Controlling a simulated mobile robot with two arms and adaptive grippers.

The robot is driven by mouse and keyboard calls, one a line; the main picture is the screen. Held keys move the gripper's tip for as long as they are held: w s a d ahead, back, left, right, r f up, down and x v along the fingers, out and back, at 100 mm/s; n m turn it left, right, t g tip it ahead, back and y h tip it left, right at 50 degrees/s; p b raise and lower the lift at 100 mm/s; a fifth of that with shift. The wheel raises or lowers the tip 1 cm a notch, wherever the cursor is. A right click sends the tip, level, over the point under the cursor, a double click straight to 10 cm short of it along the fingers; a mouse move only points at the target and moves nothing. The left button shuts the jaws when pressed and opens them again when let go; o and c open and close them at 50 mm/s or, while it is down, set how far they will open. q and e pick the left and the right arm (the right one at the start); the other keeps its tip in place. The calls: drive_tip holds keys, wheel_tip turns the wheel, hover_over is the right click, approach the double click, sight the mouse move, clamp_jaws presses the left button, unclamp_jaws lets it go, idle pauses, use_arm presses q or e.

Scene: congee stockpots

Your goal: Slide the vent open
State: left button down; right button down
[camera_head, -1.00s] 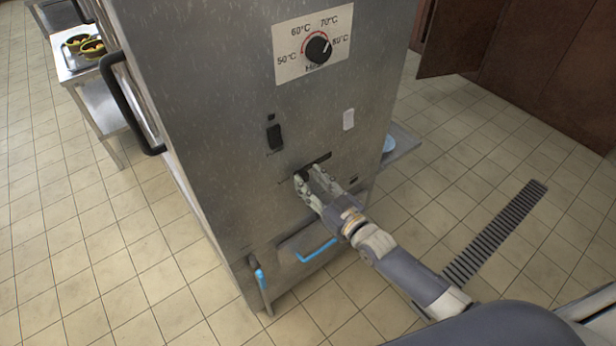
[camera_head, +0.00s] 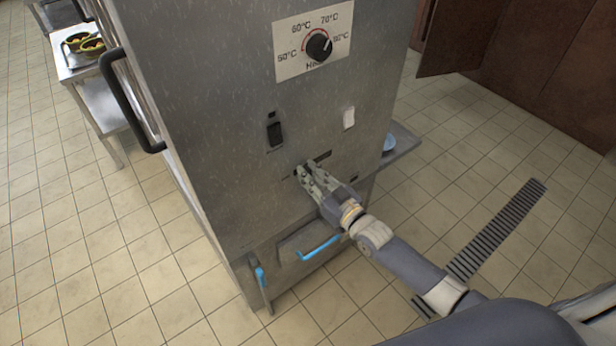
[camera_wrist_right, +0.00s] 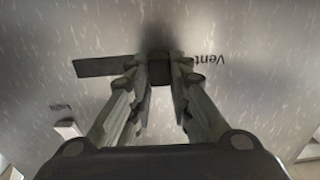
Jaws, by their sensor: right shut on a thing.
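The vent control is a dark slot (camera_head: 322,156) in the grey metal cabinet front, below the switches. In the right wrist view, the dark slot (camera_wrist_right: 95,66) extends to the left of a dark slider knob (camera_wrist_right: 160,70), beside an inverted "Vent" label (camera_wrist_right: 206,66). My right gripper (camera_head: 308,171) is at the slot's left part in the head view. In the right wrist view, its fingertips (camera_wrist_right: 160,75) are shut on the knob, one on each side. The fingers largely hide the knob in the head view. My left gripper is not in view.
Above are a black switch (camera_head: 274,131), a white switch (camera_head: 348,118) and a temperature dial (camera_head: 319,47). A black door handle (camera_head: 128,100) is on the left. Tiled floor lies open on both sides.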

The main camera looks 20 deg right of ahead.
sight(328, 153)
drive_tip(key=w+d+b, duration=0.1)
drive_tip(key=d, duration=0.1)
drive_tip(key=w+d+b, duration=0.1)
drive_tip(key=d, duration=0.2)
drive_tip(key=d+b, duration=0.1)
drive_tip(key=d, duration=0.1)
drive_tip(key=shift+w+d+f, duration=0.1)
drive_tip(key=shift+w+d, duration=0.3)
drive_tip(key=shift+w+d+r, duration=0.1)
drive_tip(key=shift+d+r, duration=0.05)
drive_tip(key=shift+r, duration=0.05)
drive_tip(key=c, duration=1.5)
unclamp_jaws()
drive_tip(key=shift+d, duration=0.15)
drive_tip(key=shift+f, duration=0.1)
drive_tip(key=shift+s, duration=0.3)
drive_tip(key=v, duration=1.1)
drive_tip(key=shift+s+d, duration=0.15)
drive_tip(key=shift+s, duration=0.05)
